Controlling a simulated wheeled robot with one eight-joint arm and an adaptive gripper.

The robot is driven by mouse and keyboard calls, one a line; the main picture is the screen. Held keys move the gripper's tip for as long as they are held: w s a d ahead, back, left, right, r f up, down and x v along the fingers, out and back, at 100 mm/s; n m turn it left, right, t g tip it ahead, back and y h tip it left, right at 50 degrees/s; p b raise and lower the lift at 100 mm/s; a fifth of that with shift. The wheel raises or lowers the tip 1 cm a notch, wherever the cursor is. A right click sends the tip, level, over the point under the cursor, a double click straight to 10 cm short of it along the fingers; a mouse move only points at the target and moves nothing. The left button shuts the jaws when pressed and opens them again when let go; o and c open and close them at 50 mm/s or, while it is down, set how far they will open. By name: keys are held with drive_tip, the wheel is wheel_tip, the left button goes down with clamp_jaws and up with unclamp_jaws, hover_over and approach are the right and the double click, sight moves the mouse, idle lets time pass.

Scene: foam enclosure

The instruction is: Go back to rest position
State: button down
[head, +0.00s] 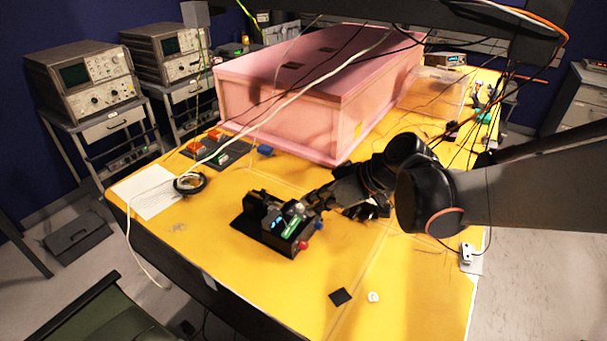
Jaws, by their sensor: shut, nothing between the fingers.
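My black arm reaches in from the right over the yellow table (210,245). My gripper (308,203) is at its left end, pointing left, shut and empty. Its fingertips are close to the back right side of a black device (272,226) with a small lit display, a green part, and a red and a blue knob. I cannot tell whether the fingertips touch the device. My arm hides part of the table behind it.
A pink foam enclosure (300,75) stands behind the gripper, with cables across it. A dark panel with orange blocks (215,147), a black cable coil (190,183) and white paper (147,191) lie left. A black square (341,296) and white disc (373,297) lie in front.

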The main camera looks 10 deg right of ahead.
drive_tip(key=s+d+m+t+h+b, duration=0.1)
drive_tip(key=s+d+m+h+b, duration=0.1)
drive_tip(key=s+d+m, duration=0.3)
drive_tip(key=s+d+f+m+t+h+b, duration=0.1)
drive_tip(key=s+d+m+h+b, duration=0.1)
drive_tip(key=s+d+m+h, duration=0.2)
drive_tip(key=shift+s+d+m+h+b, duration=0.4)
drive_tip(key=shift+s+d+h, duration=0.8)
drive_tip(key=shift+s, duration=2.3)
drive_tip(key=shift+d+y, duration=0.35)
drive_tip(key=shift+y, duration=0.05)
